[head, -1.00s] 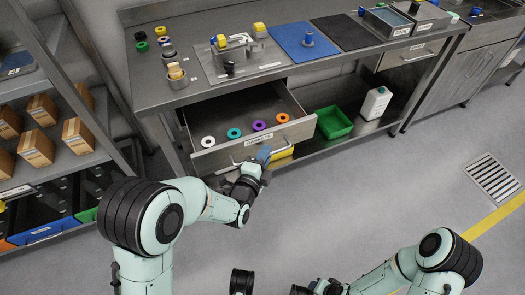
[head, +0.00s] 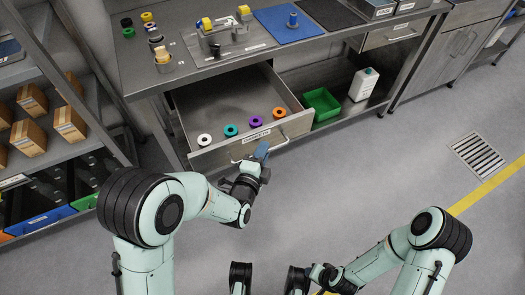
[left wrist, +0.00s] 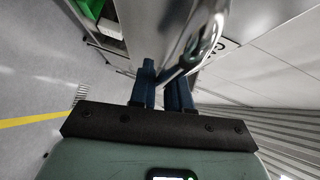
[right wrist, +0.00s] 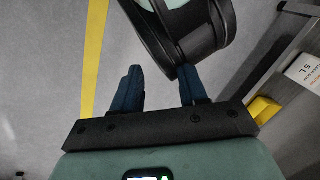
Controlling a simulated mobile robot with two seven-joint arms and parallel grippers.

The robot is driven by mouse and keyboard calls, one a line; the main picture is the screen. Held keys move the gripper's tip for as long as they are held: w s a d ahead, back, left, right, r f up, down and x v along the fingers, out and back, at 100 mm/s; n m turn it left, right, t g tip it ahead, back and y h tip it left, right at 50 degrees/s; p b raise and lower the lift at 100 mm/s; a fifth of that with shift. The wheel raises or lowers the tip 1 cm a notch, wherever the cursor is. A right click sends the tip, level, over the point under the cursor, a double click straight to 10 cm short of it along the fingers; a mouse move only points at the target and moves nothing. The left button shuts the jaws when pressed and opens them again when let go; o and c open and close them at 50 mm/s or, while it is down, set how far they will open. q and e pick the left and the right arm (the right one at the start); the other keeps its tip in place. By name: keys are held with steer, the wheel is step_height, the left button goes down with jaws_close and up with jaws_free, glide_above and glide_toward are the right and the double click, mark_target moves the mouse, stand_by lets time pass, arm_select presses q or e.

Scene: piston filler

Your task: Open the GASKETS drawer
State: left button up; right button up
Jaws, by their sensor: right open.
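The GASKETS drawer (head: 225,150) is a grey metal drawer under the bench, standing well out, with its interior in view. White, teal, purple and orange rings lie in it along the front. Its label (head: 257,136) is on the front panel, just above the bar handle. My left gripper (head: 262,151) is at this handle, right of the panel's middle. My right gripper (right wrist: 160,90) is open and empty, low and away from the bench.
The bench (head: 150,80) carries a fixture, small coloured parts and a blue mat (head: 285,27). A green bin (head: 321,105) and a white bottle (head: 363,84) stand on the lower shelf, right of the drawer. Shelving with cardboard boxes (head: 70,122) is at left. Floor at right is clear.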

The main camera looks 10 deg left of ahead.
arm_select(q)
steer(key=o, duration=0.3)
steer(key=shift+d, duration=0.1)
steer(key=p+v, duration=1.3)
steer(key=p, duration=0.3)
steer(key=shift+s, duration=0.15)
arm_select(e)
steer(key=s+a+r+g, duration=0.1)
steer(key=s+r, duration=0.1)
steer(key=r, duration=0.3)
steer(key=s+a+r+g, duration=0.1)
steer(key=s+r, duration=0.1)
steer(key=r, duration=0.3)
steer(key=s+r+y, duration=0.1)
steer(key=s+r, duration=0.1)
steer(key=r, duration=0.4)
steer(key=shift+s+a+n+g, duration=0.25)
steer(key=shift+a+n+g, duration=0.05)
steer(key=shift+a+g, duration=0.1)
